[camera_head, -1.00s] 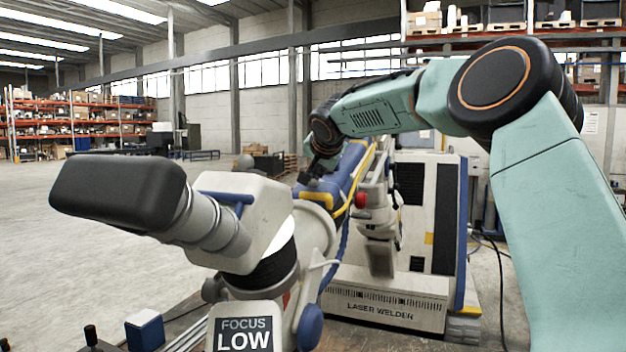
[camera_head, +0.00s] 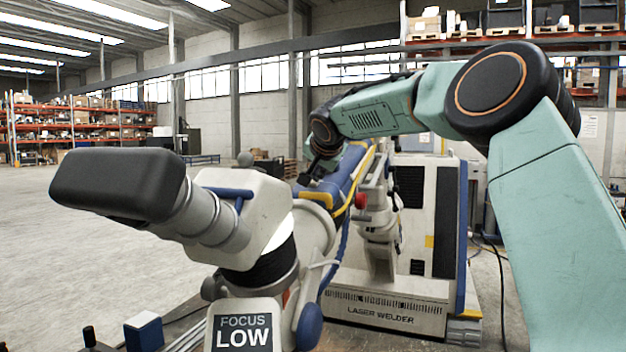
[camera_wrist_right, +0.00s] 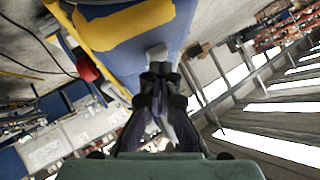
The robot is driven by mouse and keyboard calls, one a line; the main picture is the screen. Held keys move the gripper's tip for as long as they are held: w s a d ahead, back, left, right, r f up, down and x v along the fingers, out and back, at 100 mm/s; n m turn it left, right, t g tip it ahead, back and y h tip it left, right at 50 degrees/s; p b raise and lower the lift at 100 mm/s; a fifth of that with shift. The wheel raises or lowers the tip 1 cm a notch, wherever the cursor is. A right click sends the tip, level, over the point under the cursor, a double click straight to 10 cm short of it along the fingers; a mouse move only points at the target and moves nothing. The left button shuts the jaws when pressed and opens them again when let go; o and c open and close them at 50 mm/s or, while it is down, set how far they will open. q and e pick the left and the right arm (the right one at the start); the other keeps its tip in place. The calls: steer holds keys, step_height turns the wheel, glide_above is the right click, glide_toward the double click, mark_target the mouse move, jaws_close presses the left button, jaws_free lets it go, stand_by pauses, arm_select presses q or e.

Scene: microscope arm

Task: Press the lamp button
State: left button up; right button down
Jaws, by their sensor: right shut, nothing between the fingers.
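The microscope arm (camera_head: 342,191), blue with yellow edging, runs back from the white microscope head (camera_head: 240,215) in the head view. In the right wrist view its blue and yellow surface (camera_wrist_right: 125,35) fills the upper middle. A small pale grey block (camera_wrist_right: 156,52) on that surface may be the lamp button; no label is readable. My right gripper (camera_wrist_right: 160,78) is shut and empty, with its fingertips at or just short of this block; contact cannot be told. In the head view the right gripper (camera_head: 308,182) appears small and dark over the arm. My left gripper is out of view.
The black eyepiece (camera_head: 115,185) and a "FOCUS LOW" display (camera_head: 243,332) are nearest. A red knob (camera_head: 361,201) is right of the arm. A white laser welder cabinet (camera_head: 390,311) stands behind. Open floor (camera_head: 60,260) lies at left.

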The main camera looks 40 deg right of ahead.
steer(key=shift+w+d, duration=0.1)
steer(key=shift+w, duration=0.1)
steer(key=shift+r, duration=0.15)
steer(key=r, duration=0.2)
steer(key=a+r+p, duration=0.1)
steer(key=r, duration=0.1)
steer(key=r+p, duration=0.1)
steer(key=shift+s+a+r, duration=0.15)
steer(key=shift+s+r, duration=0.25)
steer(key=shift+f, duration=0.15)
